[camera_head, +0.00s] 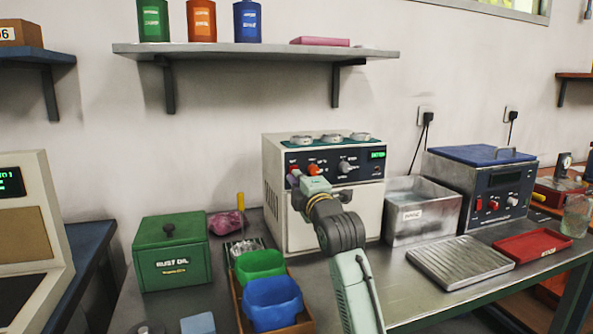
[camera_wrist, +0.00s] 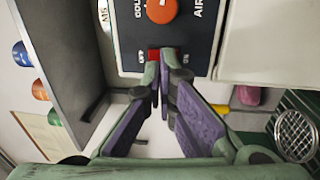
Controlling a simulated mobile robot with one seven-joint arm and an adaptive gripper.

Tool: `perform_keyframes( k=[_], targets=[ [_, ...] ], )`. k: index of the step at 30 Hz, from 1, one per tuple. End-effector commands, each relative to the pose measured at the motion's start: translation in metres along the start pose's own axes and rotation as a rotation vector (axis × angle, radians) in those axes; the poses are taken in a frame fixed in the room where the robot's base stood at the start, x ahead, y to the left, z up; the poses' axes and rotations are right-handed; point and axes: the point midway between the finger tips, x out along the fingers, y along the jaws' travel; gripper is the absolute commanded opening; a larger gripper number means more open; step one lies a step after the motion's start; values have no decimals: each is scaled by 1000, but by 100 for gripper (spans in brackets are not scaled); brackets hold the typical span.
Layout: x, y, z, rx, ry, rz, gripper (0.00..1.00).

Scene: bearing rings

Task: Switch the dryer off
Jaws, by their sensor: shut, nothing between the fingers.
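A cream machine with a dark control panel (camera_head: 348,168) stands at the back middle; I take it for the dryer. Its panel has an orange-red knob, a grey knob and a lit green display. My gripper (camera_head: 297,181) is at the panel's lower left. In the wrist view the panel (camera_wrist: 195,28) is close, with an orange knob (camera_wrist: 162,9) and part of the word AIR. My gripper (camera_wrist: 160,68) is shut and empty, its fingertips at a small red switch (camera_wrist: 154,53). The tips partly cover the switch, so its position and any contact cannot be told.
A steel bin (camera_head: 422,226) and a blue-lidded device (camera_head: 491,188) stand to the right of the machine. A green box (camera_head: 172,268), green bin (camera_head: 260,264) and blue bin (camera_head: 272,303) are on the left. A shelf (camera_head: 260,50) hangs above.

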Motion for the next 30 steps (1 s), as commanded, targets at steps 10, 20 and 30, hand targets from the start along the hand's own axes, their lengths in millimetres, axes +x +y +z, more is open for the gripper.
perform_keyframes(
  k=[10,20,30],
  targets=[
    [14,0,0,0,0,1,0],
    [21,3,0,-2,0,-4,0],
    [25,9,0,-1,-1,-94,0]
  ],
)
